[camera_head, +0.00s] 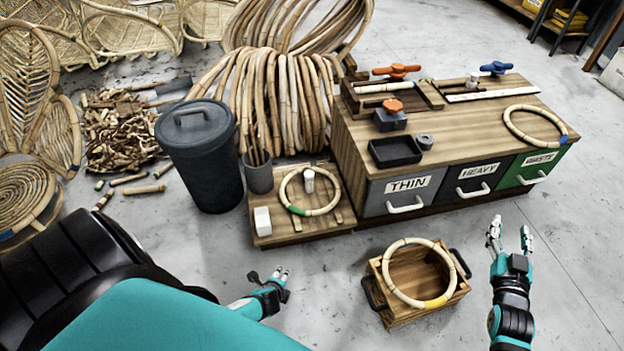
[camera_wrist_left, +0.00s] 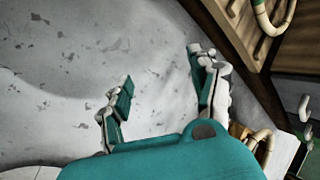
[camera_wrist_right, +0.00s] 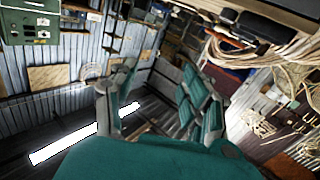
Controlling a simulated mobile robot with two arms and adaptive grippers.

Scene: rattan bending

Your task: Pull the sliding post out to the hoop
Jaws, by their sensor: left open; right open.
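A low wooden board (camera_head: 268,237) stands on the floor at the centre. A pale hoop with a green band (camera_head: 325,208) lies on it. A short pale post (camera_head: 309,180) stands at the hoop's upper edge; I cannot tell whether it touches the hoop. A white block (camera_head: 262,221) sits at the board's left edge. My left gripper (camera_head: 279,278) is open and empty over the floor, in front of the board. The hoop shows partly in the left wrist view (camera_wrist_left: 262,20). My right gripper (camera_head: 510,232) is open and empty, right of the crate.
A wooden crate (camera_head: 402,318) holds a yellow-banded hoop (camera_head: 390,285) on its top. The bench (camera_head: 450,135) with bins marked THIN, HEAVY and WASTE carries a blue-banded hoop (camera_head: 508,122) and clamps. A dark lidded bin (camera_head: 205,165) stands left of the board. The floor at right is clear.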

